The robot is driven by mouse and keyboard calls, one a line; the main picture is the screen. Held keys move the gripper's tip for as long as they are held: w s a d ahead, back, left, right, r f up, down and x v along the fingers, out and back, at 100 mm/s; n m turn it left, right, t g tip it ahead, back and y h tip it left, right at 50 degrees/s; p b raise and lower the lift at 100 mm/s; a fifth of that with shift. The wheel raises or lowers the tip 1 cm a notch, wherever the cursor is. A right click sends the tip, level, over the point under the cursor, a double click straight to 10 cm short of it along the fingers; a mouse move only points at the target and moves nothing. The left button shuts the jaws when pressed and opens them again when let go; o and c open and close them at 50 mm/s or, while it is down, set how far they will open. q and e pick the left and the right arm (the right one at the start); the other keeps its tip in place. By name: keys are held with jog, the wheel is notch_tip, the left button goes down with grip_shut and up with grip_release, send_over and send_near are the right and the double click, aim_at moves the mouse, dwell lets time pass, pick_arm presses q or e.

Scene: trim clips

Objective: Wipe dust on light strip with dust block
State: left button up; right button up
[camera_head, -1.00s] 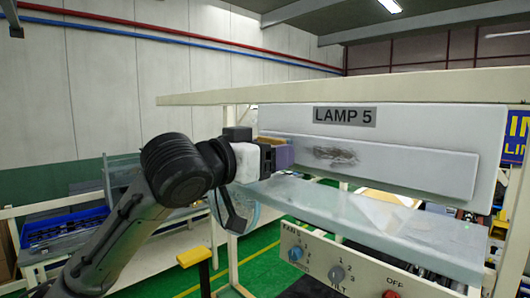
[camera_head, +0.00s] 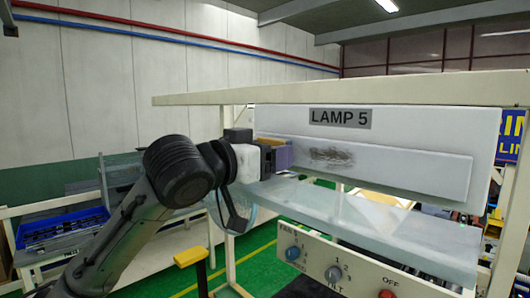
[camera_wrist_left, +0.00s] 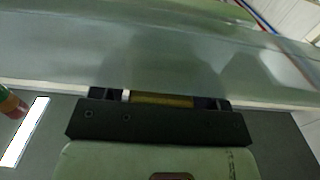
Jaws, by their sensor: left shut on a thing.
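The light strip (camera_head: 410,172) is a long pale bar on the front of the white panel labelled LAMP 5 (camera_head: 480,140). A dark, scratchy dust patch (camera_head: 331,158) lies left of the strip's middle. My left gripper (camera_head: 272,158) is at the strip's left end, shut on the dust block (camera_head: 284,155), a small piece with yellowish and purple sides. The block is left of the dust patch, apart from it. I cannot tell whether it touches the strip. In the left wrist view, a yellowish band of the block (camera_wrist_left: 162,100) shows between the fingers. My right gripper is out of view.
A translucent shelf (camera_head: 370,222) juts out below the panel. Below it is a control panel (camera_head: 315,258) with knobs and a red button (camera_head: 388,293). A pale beam (camera_head: 350,88) runs above. A blue bin (camera_head: 60,228) stands at the left.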

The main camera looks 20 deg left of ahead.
aim_at(371, 165)
pick_arm(q)
jog(key=shift+w+d+p, duration=0.25)
jog(key=shift+w+p, duration=0.1)
jog(key=shift+w, duration=0.2)
jog(key=shift+s+d+b, duration=0.15)
jog(key=shift+s+d, duration=0.3)
jog(key=shift+d, duration=0.35)
jog(key=shift+s+d+b, duration=0.15)
jog(key=shift+s+d, duration=0.25)
jog(key=shift+d, duration=0.4)
